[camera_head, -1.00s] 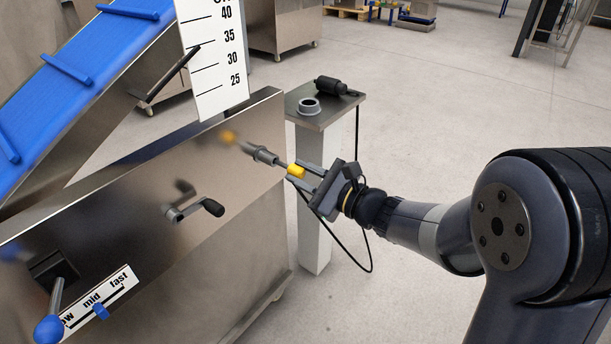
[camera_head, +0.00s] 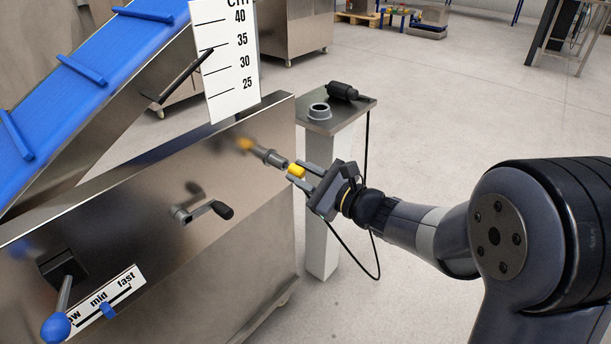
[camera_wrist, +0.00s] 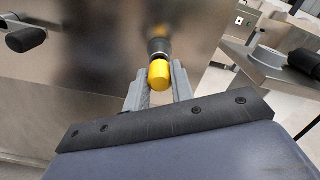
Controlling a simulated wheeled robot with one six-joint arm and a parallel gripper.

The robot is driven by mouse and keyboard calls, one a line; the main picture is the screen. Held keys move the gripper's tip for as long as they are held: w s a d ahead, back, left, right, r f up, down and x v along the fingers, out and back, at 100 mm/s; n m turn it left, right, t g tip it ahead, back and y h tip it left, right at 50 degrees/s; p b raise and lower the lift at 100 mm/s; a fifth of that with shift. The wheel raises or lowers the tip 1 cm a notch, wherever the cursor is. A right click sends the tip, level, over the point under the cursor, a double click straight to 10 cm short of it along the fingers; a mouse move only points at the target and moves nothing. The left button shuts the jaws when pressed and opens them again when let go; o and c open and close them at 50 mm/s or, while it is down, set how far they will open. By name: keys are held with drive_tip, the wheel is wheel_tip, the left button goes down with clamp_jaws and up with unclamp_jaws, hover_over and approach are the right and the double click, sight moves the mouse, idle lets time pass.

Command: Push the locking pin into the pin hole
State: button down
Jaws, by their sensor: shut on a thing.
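The locking pin has a yellow knob (camera_head: 297,170). The pin hole is in a grey cylindrical sleeve (camera_head: 268,157) that sticks out from the steel machine panel. The pin's shaft is hidden now, and the knob sits in line with the sleeve, right at its outer end. My gripper (camera_head: 301,174) is shut on the knob, one finger on each side. In the wrist view the yellow knob (camera_wrist: 159,74) is between the finger tips, with the dark sleeve (camera_wrist: 159,48) directly beyond it. I cannot tell whether the knob touches the sleeve.
A black-handled crank (camera_head: 205,211) sticks out left of the sleeve. A blue-knobbed lever (camera_head: 57,318) and a speed scale (camera_head: 107,296) are at lower left. A pedestal (camera_head: 325,215) with a ring (camera_head: 319,112) and a black device (camera_head: 343,91) stands behind my gripper.

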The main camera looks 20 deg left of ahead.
drive_tip(key=shift+w+a, duration=0.25)
drive_tip(key=shift+a, duration=0.4)
idle(0.3)
drive_tip(key=c, duration=0.9)
unclamp_jaws()
drive_tip(key=shift+s+d, duration=0.1)
drive_tip(key=shift+d, duration=0.15)
drive_tip(key=shift+b+v, duration=0.45)
drive_tip(key=shift+v, duration=1.55)
drive_tip(key=p+v, duration=0.2)
drive_tip(key=v, duration=0.8)
drive_tip(key=shift+s+d+p, duration=0.15)
drive_tip(key=shift+d+p, duration=0.15)
drive_tip(key=shift+d, duration=0.1)
